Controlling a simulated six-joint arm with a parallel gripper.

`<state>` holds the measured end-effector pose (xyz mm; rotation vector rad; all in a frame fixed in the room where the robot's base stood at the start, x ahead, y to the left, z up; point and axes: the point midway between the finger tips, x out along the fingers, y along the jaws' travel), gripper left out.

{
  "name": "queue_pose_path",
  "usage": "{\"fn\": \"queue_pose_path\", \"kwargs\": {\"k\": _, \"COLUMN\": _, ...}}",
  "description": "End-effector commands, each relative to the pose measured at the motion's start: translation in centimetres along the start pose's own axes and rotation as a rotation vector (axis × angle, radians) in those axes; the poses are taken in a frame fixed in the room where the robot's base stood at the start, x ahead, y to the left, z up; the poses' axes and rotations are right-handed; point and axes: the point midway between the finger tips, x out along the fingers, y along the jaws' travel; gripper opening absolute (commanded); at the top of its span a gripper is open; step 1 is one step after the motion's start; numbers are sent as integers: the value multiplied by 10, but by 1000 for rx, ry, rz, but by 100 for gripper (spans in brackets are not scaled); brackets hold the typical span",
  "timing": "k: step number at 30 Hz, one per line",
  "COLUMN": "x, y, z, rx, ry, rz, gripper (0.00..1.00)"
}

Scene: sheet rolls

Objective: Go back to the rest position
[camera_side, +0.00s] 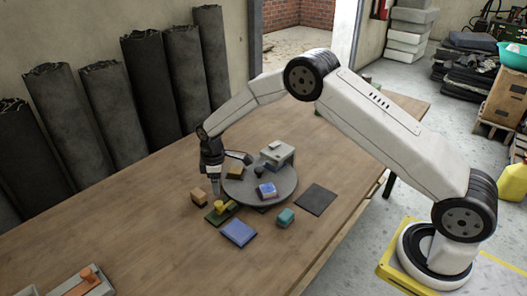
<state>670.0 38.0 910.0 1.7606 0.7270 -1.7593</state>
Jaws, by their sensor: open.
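My gripper (215,190) points down at the left of the round dark turntable (284,196), low over the wooden table. It is just above a small green base with a yellow piece (225,208). From this view I cannot tell whether the fingertips touch that piece. The jaws are open, and they look small and partly blurred. My arm reaches across the table from its base at the right.
On the turntable are a grey-white device (277,154) and a blue-pink block (267,190). Around it lie an orange-brown block (199,196), a blue pad (239,232), a teal block (286,217) and a dark mat (316,200).

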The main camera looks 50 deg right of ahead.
Motion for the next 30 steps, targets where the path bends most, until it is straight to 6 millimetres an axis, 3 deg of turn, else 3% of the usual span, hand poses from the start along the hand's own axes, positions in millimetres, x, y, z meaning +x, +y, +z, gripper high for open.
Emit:
{"fn": "queue_pose_path", "kwargs": {"k": 8, "x": -7, "y": -2, "z": 4, "rx": 19, "ry": 6, "rz": 5, "gripper": 79}}
{"fn": "queue_pose_path", "kwargs": {"k": 14, "x": -27, "y": -10, "z": 18, "rx": 88, "ry": 22, "rz": 18, "gripper": 79}}
{"fn": "queue_pose_path", "kwargs": {"k": 30, "x": -96, "y": -65, "z": 98, "rx": 397, "ry": 102, "rz": 62, "gripper": 79}}
